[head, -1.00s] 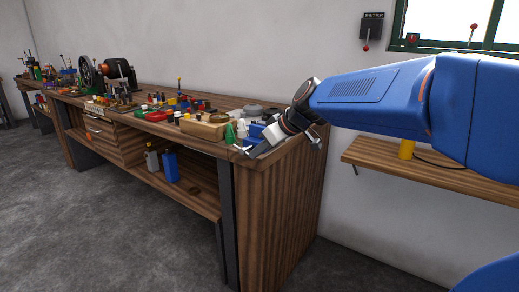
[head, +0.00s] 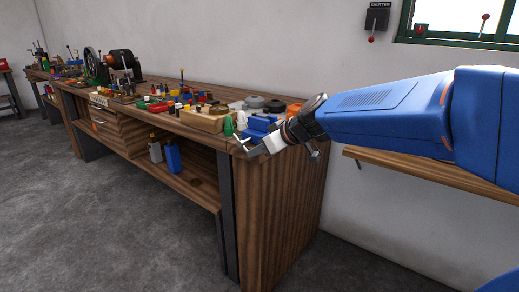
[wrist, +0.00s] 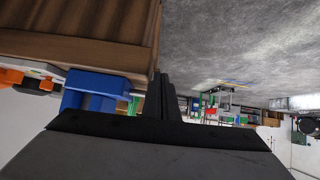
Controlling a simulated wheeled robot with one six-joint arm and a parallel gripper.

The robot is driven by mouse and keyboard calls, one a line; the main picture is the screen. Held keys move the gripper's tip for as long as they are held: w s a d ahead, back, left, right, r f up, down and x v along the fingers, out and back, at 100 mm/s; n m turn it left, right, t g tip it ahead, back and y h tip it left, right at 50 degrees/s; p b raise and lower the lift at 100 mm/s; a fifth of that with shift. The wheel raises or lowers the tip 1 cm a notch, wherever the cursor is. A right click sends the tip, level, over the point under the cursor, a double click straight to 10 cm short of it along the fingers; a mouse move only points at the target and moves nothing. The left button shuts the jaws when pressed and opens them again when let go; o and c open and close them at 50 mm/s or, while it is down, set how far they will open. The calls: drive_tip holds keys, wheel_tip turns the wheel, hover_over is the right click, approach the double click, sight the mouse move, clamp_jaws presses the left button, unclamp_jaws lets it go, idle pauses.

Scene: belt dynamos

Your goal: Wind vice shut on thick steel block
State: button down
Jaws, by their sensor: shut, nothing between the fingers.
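The blue vice (head: 257,127) sits on the near right end of the wooden bench, partly hidden by my gripper. It also shows in the wrist view (wrist: 95,90), where the bench appears at the top. A thin pale bar (head: 243,146), apparently the vice handle, sticks out at the bench's front edge. My gripper (head: 256,152) is in front of the vice, close to this bar. I cannot tell whether they touch. Its dark fingers (wrist: 166,98) are together and hold nothing. I cannot make out the steel block or the gap between the vice jaws.
The bench (head: 285,190) carries several small parts, a wooden box (head: 203,121), a green bottle (head: 228,126) and a black-wheeled machine (head: 118,66) farther off. A wall shelf (head: 420,167) is at right, below my arm. The floor (head: 90,220) in front is clear.

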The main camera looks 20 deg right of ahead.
sight(253, 159)
drive_tip(key=shift+w+a+f, duration=0.2)
drive_tip(key=shift+w+f, duration=0.05)
drive_tip(key=shift+f, duration=0.6)
drive_tip(key=shift+w+a+f, duration=0.15)
drive_tip(key=shift+w+f, duration=0.05)
drive_tip(key=shift+f, duration=0.6)
drive_tip(key=shift+r, duration=0.1)
